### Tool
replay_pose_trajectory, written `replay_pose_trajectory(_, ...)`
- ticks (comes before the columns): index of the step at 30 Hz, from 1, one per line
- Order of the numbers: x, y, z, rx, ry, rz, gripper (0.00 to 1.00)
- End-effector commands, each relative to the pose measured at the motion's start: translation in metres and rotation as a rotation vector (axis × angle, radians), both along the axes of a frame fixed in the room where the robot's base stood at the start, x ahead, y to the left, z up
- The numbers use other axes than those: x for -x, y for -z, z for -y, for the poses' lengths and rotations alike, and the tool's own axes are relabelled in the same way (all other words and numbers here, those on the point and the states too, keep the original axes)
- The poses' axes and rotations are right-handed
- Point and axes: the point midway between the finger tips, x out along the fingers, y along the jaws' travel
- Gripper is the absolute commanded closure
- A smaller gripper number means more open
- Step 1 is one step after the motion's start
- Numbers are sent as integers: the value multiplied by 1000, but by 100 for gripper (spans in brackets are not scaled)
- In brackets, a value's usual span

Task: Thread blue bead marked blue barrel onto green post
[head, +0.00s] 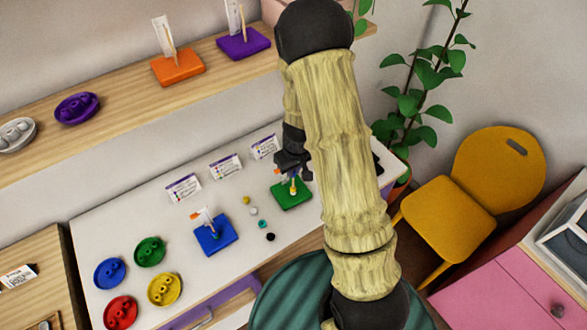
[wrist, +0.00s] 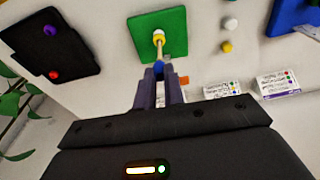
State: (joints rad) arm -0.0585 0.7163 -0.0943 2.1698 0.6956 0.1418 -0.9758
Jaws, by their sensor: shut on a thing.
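My gripper (wrist: 160,85) is shut on a small blue bead (wrist: 158,67), which sits between the fingertips in the wrist view. The green board (wrist: 140,47) lies in front of it, with a thin pale post (wrist: 158,53) rising toward the bead. A yellow bead (wrist: 159,41) is on the post near the board. The blue bead appears at or very near the post's tip; I cannot tell whether the post has entered it. In the head view my gripper (head: 291,163) is over the green board (head: 283,202), and the blue bead is not clearly distinguishable.
Loose beads lie on the table left of the green board, including a yellow one (head: 246,200) and a black one (head: 270,237). A blue board (head: 223,240) with its post stands further left. Cards (head: 225,166) stand behind. Colored dishes (head: 150,251) occupy the left end.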

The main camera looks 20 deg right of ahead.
Motion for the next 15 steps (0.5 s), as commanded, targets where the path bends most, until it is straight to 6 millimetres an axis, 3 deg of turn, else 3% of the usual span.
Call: replay_pose_trajectory(15, 0, 4, 0, 0, -1, 0, 100)
